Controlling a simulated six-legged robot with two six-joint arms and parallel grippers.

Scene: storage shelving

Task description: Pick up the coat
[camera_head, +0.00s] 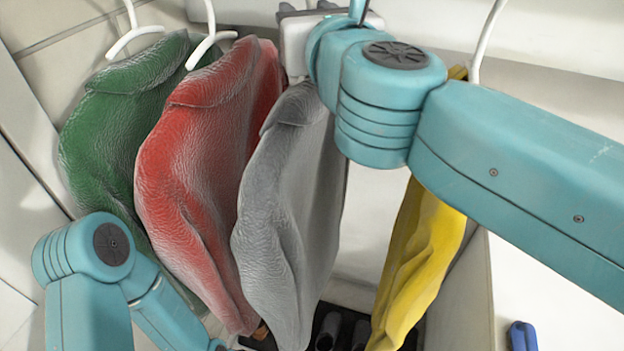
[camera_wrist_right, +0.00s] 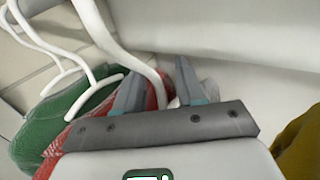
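Several coats hang in a row on white hangers in the head view: green (camera_head: 110,130), red (camera_head: 195,165), grey (camera_head: 290,200) and yellow (camera_head: 425,250). My right arm reaches in from the right, its wrist above the grey coat and partly hiding its top and hanger. In the right wrist view my right gripper (camera_wrist_right: 158,88) has its two fingers apart, with a white hanger hook (camera_wrist_right: 135,68) running down between them. The red coat (camera_wrist_right: 153,100) and green coat (camera_wrist_right: 50,135) show beyond it. Of my left arm, only links show at lower left; its gripper is not visible.
A white wall (camera_head: 560,85) lies behind the coats. Dark shoes (camera_head: 328,330) stand below the grey coat. A blue object (camera_head: 522,336) lies on a white surface (camera_head: 560,295) at lower right. The coats hang close together on the left.

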